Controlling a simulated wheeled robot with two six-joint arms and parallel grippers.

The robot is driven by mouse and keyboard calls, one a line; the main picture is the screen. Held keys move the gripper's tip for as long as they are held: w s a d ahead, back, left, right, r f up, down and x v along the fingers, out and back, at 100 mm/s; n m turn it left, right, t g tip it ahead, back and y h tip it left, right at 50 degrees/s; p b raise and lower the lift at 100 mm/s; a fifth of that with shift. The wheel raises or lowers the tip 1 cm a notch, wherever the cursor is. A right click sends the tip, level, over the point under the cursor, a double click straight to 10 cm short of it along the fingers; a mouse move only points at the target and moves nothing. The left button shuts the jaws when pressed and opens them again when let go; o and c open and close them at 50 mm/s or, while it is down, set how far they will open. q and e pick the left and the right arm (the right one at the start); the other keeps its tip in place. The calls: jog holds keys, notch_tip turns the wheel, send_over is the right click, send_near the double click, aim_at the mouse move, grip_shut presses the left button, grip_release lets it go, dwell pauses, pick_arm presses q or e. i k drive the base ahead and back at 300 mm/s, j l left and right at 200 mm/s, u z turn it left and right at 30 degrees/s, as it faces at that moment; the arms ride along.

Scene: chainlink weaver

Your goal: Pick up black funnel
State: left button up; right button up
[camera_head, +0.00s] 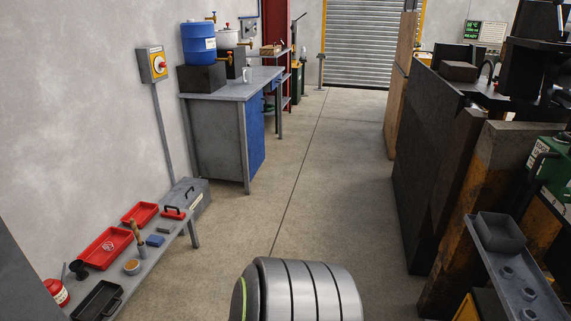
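A small black object (78,269) that may be the black funnel lies on the near end of the low grey bench (183,236) along the left wall. It is small in the picture, so I cannot tell its shape for sure. It sits between a red can (55,291) and a red tray (105,248). Neither of my grippers is in view.
A grey workbench (222,135) stands further back. Dark machinery (430,165) lines the right. The concrete floor (325,170) between is clear.

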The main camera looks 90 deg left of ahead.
aim_at(77, 266)
jog(key=u, duration=4.8)
